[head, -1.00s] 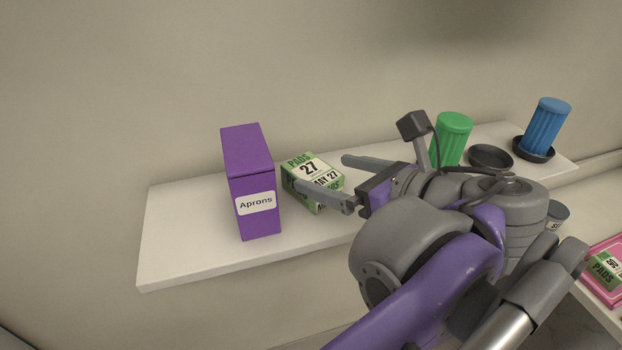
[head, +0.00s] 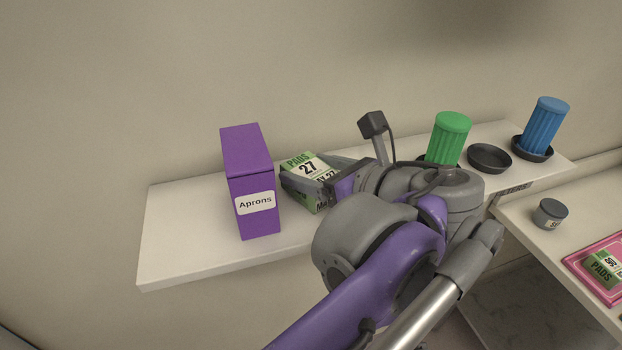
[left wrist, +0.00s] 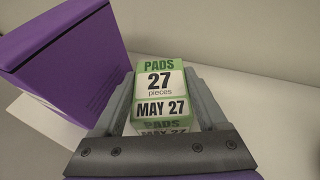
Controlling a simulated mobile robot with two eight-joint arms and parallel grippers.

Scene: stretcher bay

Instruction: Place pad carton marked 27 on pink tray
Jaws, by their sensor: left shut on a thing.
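The green and white pad carton marked 27 (head: 304,170) stands on the white shelf, just right of the purple Aprons box. It also shows in the left wrist view (left wrist: 160,85), with "PADS", "27 pieces" and "MAY 27" readable. My left gripper (head: 312,180) is shut on the carton, one finger on each side of it; its fingers also show in the left wrist view (left wrist: 161,108). The pink tray (head: 577,266) lies on the lower counter at the right edge, with another green PADS carton (head: 604,268) on it. My right gripper is not in view.
The purple Aprons box (head: 251,180) stands close beside the carton on the white shelf (head: 180,235). A green cup (head: 450,137), an empty black dish (head: 489,157) and a blue cup (head: 546,125) in a dish stand further right. A small grey jar (head: 550,214) is on the counter.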

